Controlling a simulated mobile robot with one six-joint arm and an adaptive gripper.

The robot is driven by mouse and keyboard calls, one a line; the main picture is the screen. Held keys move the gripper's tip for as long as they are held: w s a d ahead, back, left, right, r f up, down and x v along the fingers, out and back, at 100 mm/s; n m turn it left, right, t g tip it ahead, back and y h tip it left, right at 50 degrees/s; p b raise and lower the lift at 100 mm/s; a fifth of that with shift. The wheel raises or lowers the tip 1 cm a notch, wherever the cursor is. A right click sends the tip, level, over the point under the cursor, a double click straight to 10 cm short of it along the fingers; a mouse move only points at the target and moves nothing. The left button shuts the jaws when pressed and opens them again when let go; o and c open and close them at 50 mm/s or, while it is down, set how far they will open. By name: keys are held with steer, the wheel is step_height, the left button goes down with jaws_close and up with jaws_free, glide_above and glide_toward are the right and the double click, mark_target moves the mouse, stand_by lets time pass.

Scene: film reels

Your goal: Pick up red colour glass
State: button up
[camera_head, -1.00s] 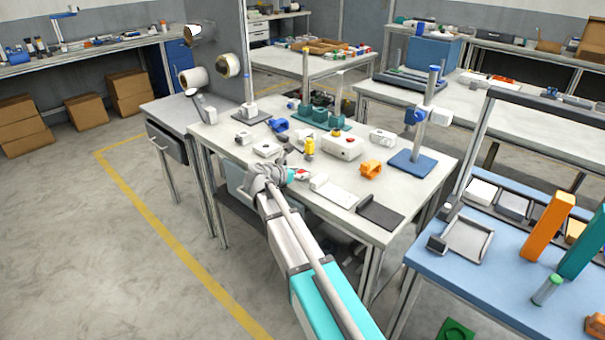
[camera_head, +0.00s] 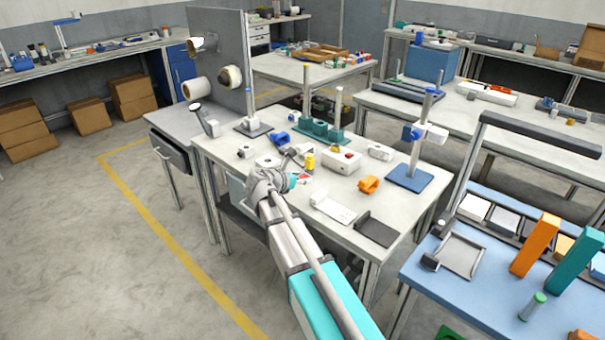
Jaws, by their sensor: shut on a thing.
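My arm reaches over the middle worktable (camera_head: 225,148), and my gripper (camera_head: 299,180) is low over its near left part. The wrist hides most of the fingers. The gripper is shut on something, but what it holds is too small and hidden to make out. A small red and white item (camera_head: 306,180) shows right at the gripper's end; I cannot tell whether it is held or lies on the table. No red glass can be clearly recognised.
A yellow bottle (camera_head: 310,162), a white box with a red button (camera_head: 342,160) and an orange part (camera_head: 369,184) stand close by. A white tray (camera_head: 333,208) and a dark tray (camera_head: 376,232) lie at the front. A post on a blue base (camera_head: 409,178) stands right.

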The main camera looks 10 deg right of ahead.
steer(key=s+r+p, duration=0.5)
steer(key=s+r, duration=0.1)
steer(key=s, duration=0.4)
steer(key=shift+s, duration=0.35)
steer(key=shift+d, duration=0.1)
